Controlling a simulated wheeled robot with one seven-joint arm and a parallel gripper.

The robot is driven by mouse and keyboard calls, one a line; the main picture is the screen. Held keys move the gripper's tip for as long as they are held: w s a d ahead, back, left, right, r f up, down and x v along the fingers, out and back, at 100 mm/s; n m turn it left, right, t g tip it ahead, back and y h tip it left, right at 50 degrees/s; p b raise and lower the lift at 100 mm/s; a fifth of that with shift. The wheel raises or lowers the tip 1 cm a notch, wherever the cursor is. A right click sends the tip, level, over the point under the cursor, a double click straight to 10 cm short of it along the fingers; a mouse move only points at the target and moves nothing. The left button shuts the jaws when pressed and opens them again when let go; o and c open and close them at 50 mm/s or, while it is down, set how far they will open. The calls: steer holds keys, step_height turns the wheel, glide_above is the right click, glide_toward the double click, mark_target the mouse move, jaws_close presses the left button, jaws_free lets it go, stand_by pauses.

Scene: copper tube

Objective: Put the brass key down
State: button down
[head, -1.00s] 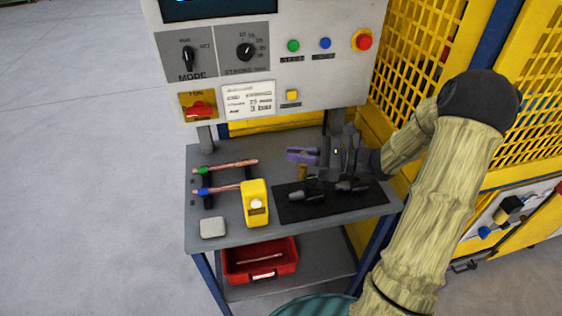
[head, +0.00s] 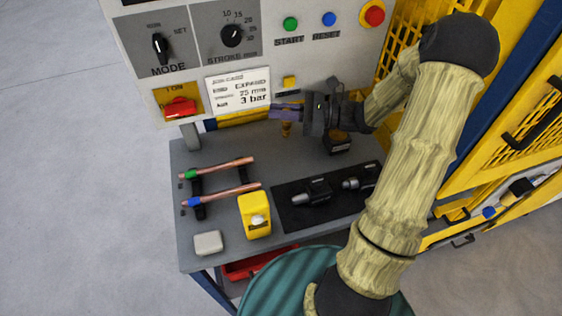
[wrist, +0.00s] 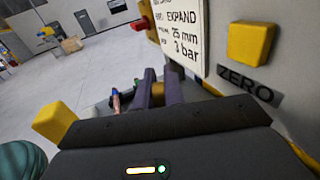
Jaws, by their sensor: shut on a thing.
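My gripper (head: 285,111) has purple fingers and is at the back of the grey workbench, just in front of the panel and below the job card. It is shut on the brass key (head: 286,130), whose small brass-coloured part hangs below the fingers, apparently above the bench top. In the wrist view, a brass patch of the key (wrist: 157,95) shows between the purple fingers (wrist: 161,84). Most of the key is hidden by the fingers, and its shape is unclear.
Two copper tubes (head: 228,168) rest on black supports at the bench's left. A yellow device (head: 254,222) and a grey block (head: 208,243) stand in front. A black mat (head: 292,218) holds dark tools. A dark fixture (head: 338,145) stands behind it. The panel (head: 200,62) rises close behind my gripper.

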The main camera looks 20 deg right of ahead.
steer(key=shift+s, duration=0.1)
steer(key=shift+f, duration=2.85)
steer(key=shift+f+p, duration=0.3)
steer(key=shift+f, duration=1.8)
steer(key=shift+f, duration=0.15)
steer(key=c, duration=1.5)
jaws_free()
